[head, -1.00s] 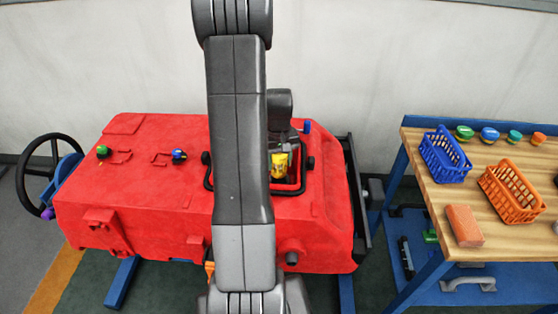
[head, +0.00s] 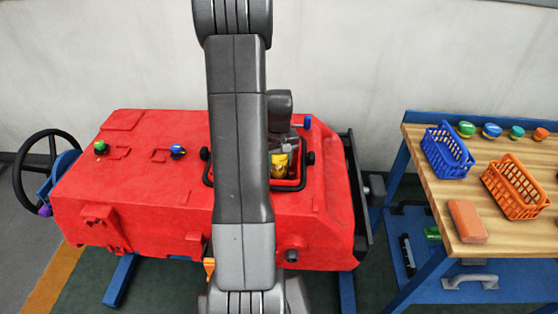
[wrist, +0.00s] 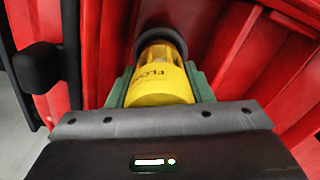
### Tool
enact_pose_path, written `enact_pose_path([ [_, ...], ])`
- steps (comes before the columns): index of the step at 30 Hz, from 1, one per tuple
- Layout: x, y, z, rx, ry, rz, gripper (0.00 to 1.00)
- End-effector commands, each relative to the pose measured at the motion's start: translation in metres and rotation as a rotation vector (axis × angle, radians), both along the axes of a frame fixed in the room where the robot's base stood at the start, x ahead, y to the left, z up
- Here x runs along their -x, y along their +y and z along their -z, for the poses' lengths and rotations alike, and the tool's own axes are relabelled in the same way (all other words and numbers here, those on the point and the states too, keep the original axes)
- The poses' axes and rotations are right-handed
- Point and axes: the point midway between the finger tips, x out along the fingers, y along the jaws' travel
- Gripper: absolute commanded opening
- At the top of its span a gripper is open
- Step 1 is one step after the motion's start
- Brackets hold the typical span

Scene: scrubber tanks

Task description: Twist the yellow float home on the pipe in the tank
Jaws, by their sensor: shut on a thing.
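The yellow float (wrist: 160,78) shows in the wrist view between the two green fingers of my gripper (wrist: 160,92), which is shut on it. Dark lettering shows on its side. Its far end meets a dark round collar (wrist: 162,38); the pipe itself is hidden, so I cannot tell how far on the float sits. In the head view the float (head: 279,165) is inside the dark-rimmed opening of the red tank (head: 150,205), partly hidden by my arm.
Green (head: 101,147) and blue (head: 177,151) knobs stand on the tank top. A steering wheel (head: 47,170) is at left. At right, a wooden bench (head: 497,235) holds a blue basket (head: 447,151), an orange basket (head: 516,187), a brick-coloured block (head: 467,221) and several small caps.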

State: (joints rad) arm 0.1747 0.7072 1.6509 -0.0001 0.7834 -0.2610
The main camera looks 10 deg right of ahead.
Motion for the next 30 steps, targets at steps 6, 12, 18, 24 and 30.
enact_pose_path([
  [6,0.000,0.000,0.006,0.000,0.000,0.000,0.23],
  [12,0.000,0.000,0.006,0.000,0.000,0.000,0.23],
  [18,0.000,0.000,0.010,0.000,0.000,0.000,0.23],
  [24,0.000,0.000,0.015,0.000,0.000,0.000,0.23],
  [30,0.000,0.000,0.015,0.000,0.000,0.000,0.23],
])
